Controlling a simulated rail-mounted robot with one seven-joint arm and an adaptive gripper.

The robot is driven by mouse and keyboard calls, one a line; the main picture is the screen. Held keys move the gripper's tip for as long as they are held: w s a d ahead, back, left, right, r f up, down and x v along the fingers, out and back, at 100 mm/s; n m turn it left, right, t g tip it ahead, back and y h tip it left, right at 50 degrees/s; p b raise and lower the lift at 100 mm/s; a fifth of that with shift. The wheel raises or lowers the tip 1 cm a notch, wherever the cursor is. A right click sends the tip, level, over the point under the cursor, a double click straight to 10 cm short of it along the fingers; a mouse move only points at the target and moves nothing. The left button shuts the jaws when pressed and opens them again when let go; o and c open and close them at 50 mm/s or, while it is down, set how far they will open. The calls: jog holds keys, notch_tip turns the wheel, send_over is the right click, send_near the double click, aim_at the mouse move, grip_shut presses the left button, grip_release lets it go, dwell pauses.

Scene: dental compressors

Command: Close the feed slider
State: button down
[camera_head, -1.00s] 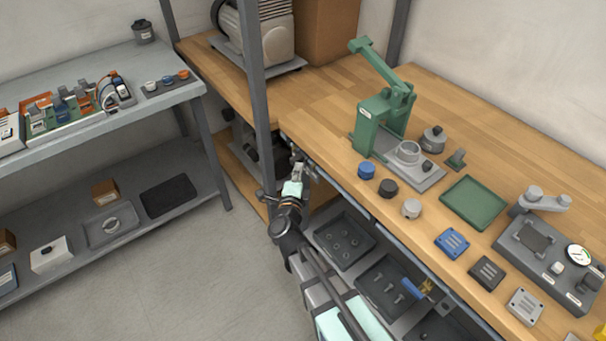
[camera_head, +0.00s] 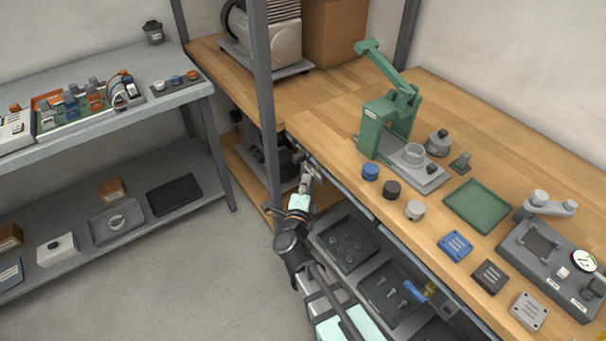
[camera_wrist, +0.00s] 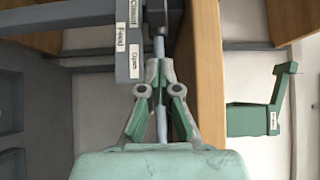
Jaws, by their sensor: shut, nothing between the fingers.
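The feed slider (camera_wrist: 159,42) appears to be the slim grey rod under the bench edge in the wrist view. Beside it is a grey rail (camera_wrist: 122,48) with white labels that seem to read "Feed" and "Open". My gripper (camera_wrist: 157,64) is shut and empty, its fingertips at the near end of the rod; I cannot tell whether they touch. In the head view my gripper (camera_head: 309,168) is low beside the wooden bench's front edge, and the slider is too small or hidden to make out.
The wooden bench (camera_head: 310,110) runs close along my gripper's right side. A grey post (camera_head: 265,120) stands just left of it. Grey trays (camera_head: 345,243) with small parts lie on the shelf below. A green press (camera_head: 385,125) stands on the bench. Open floor lies left.

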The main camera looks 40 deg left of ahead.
jog(key=v, duration=0.7)
jog(key=shift+b, duration=0.3)
jog(key=shift+s, duration=0.15)
